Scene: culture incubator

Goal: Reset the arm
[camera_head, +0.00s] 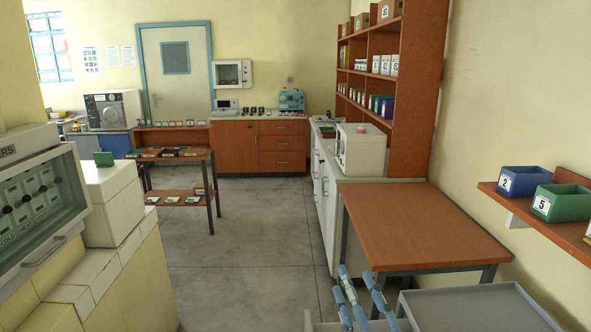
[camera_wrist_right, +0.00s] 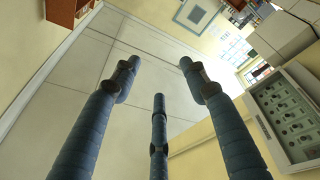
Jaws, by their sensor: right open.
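My right gripper (camera_head: 362,298) shows at the bottom of the head view, in front of the wooden table and left of a grey tray-like surface. Its blue-grey fingers point up and away. In the right wrist view its three fingers (camera_wrist_right: 159,85) are spread apart with nothing between them. The right gripper is open and empty. My left gripper is not in either view.
A bare wooden table (camera_head: 420,220) stands at right, with a grey tray top (camera_head: 480,310) nearer. A wall shelf (camera_head: 570,228) holds a blue bin (camera_head: 522,181) and a green bin (camera_head: 562,203). The middle floor (camera_head: 245,235) is clear.

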